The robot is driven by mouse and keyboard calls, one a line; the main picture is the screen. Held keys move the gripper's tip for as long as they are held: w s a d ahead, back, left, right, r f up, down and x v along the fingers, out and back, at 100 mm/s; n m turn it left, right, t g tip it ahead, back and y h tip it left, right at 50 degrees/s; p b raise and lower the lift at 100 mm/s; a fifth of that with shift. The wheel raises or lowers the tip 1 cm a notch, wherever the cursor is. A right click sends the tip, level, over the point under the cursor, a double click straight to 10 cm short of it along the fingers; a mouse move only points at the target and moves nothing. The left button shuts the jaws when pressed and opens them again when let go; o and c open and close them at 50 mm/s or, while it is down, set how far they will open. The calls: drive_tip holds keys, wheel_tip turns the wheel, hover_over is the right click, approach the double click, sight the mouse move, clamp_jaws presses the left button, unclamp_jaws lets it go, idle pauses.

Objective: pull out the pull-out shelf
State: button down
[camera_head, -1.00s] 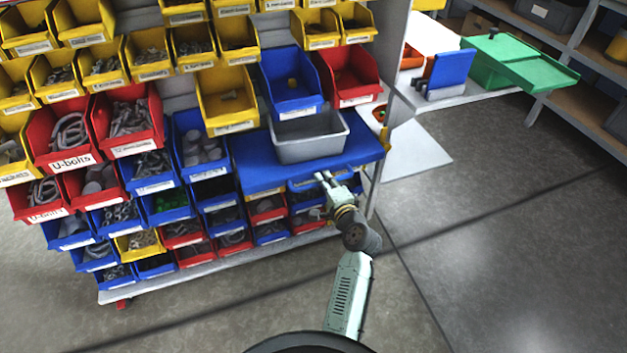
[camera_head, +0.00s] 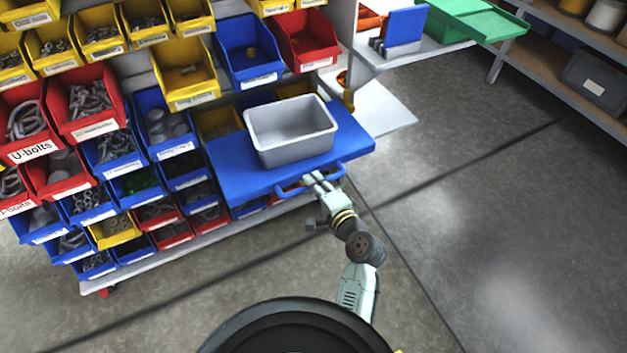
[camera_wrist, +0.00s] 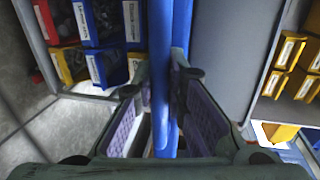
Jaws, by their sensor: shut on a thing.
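The pull-out shelf (camera_head: 235,174) is a flat blue board that juts out from the bin rack, with a blue bar handle (camera_head: 292,188) along its front edge. An empty grey tub (camera_head: 291,146) stands on it. My gripper (camera_head: 316,180) is at the right part of the handle, shut on it. In the wrist view the blue handle (camera_wrist: 160,75) runs upright between the two pads of my gripper (camera_wrist: 163,130), beside the shelf's blue edge. The fingertips partly hide the handle.
The rack holds several yellow, red and blue bins (camera_head: 250,50) above, left of and below the shelf. A side table with a green box (camera_head: 465,18) stands at the back right. The grey floor (camera_head: 480,210) to the right is clear.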

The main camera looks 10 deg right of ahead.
drive_tip(key=c, duration=1.6)
unclamp_jaws()
